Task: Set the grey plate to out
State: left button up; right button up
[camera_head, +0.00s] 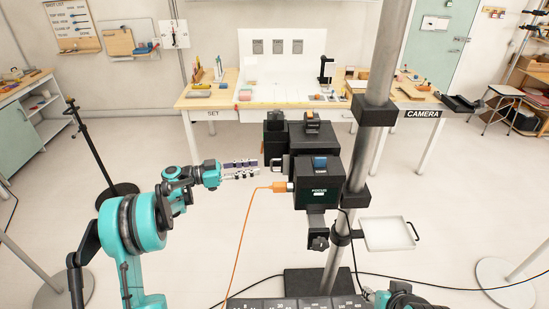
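A black box-shaped camera labelled FOCUS (318,192) is mounted on a metal column in the middle of the view. A small grey plate-like piece with a loop end (276,166) sticks out from its left side. I cannot tell for sure that this is the grey plate, or how far out it sits. My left gripper (246,168) points right, with its fingertips just left of that piece, apparently apart from it. Its fingers look close together, and the gap between them is too small to judge. My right gripper is not in view; only a bit of that arm shows at the bottom.
An orange cable (246,233) runs from the camera's left side to the floor. The upright metal column (377,90) stands beside the camera. A pale tray with a handle (388,233) hangs at its right. The SET table (210,103) stands behind.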

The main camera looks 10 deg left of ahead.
pick_arm(q)
jog(key=x, duration=0.7)
jog(key=shift+d+b, duration=0.2)
jog(key=shift+b, duration=0.1)
grip_shut()
